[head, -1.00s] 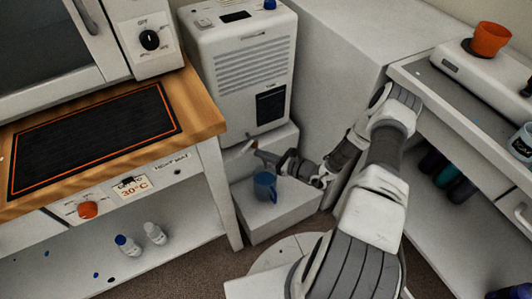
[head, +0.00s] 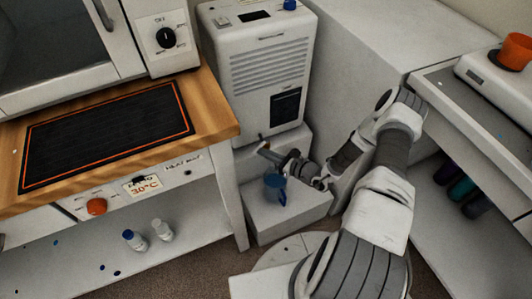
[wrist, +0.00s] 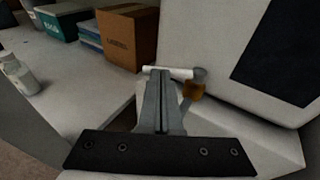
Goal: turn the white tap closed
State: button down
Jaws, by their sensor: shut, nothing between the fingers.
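The white tap's lever (wrist: 168,72) lies roughly level across the wrist view, running left from a grey pivot. Its brass-coloured body (wrist: 193,90) is below the pivot, at the lower front of the white dehumidifier (head: 262,70). My gripper (wrist: 161,74) is shut and empty, its fingertips right at the lever's left half. I cannot tell whether they touch it. In the head view my gripper (head: 268,153) is low in front of the dehumidifier, above a blue mug (head: 275,189). The lever is too small to make out clearly there.
The mug stands on a white block (head: 305,205). A wooden-topped bench (head: 215,110) is at the left, with small bottles (head: 133,240) on its lower shelf. A brown box (wrist: 127,36) is behind my fingers. A shelf unit (head: 440,85) stands at the right.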

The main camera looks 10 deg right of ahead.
jog(key=shift+w+a, duration=0.15)
jog(key=shift+a, duration=0.3)
jog(key=shift+w+a+p, duration=0.5)
jog(key=shift+w+a, duration=0.2)
jog(key=shift+a, duration=0.3)
dwell(0.4)
jog(key=shift+s, duration=0.1)
